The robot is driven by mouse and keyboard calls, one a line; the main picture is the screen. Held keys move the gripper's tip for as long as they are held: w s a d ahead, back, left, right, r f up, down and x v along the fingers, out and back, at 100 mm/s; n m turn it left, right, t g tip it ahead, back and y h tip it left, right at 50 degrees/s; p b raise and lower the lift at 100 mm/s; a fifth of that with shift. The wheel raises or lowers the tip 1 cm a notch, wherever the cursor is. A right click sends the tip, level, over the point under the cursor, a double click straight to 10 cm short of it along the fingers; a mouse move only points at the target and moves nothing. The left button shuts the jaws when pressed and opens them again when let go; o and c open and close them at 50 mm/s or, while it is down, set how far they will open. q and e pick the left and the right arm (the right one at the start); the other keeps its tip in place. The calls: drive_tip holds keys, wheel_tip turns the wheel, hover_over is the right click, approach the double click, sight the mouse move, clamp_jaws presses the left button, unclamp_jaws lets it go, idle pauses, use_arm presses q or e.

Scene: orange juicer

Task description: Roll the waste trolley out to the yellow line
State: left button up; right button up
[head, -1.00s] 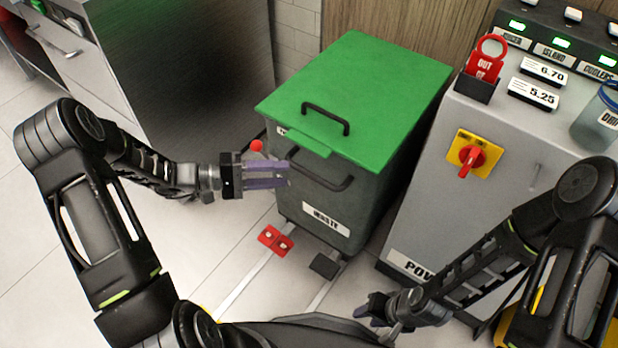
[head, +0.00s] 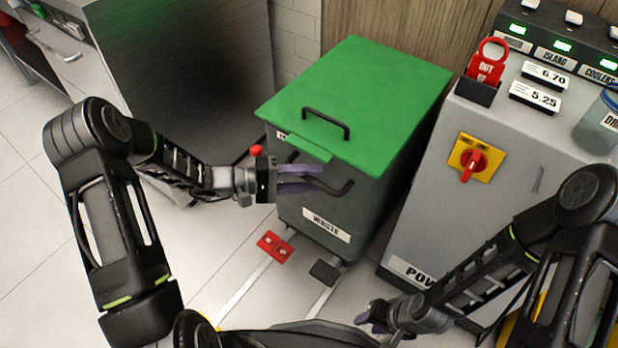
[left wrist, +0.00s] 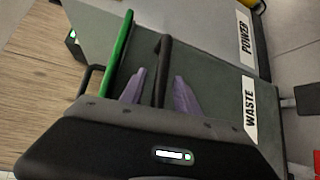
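The waste trolley (head: 298,217) is a dark grey bin with a green lid (head: 370,85) and a "WASTE" label, standing on the floor between two steel units. A black pull handle (head: 335,188) sticks out from its front below the lid. My left gripper (head: 318,180) is at that handle. In the left wrist view its purple fingers (left wrist: 156,88) are apart, one on each side of the handle bar (left wrist: 163,70), with gaps showing. My right gripper (head: 365,318) is low at the front right, away from the trolley; its finger opening is unclear.
A red pedal (head: 274,246) and a dark pedal (head: 325,271) sit at the trolley's base, by pale floor rails (head: 245,288). A power cabinet (head: 480,215) stands close on the right, a steel unit (head: 190,75) on the left. Tiled floor lies open in front left.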

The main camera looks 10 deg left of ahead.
use_arm(q)
drive_tip(key=shift+c, duration=0.5)
clamp_jaws()
idle(0.8)
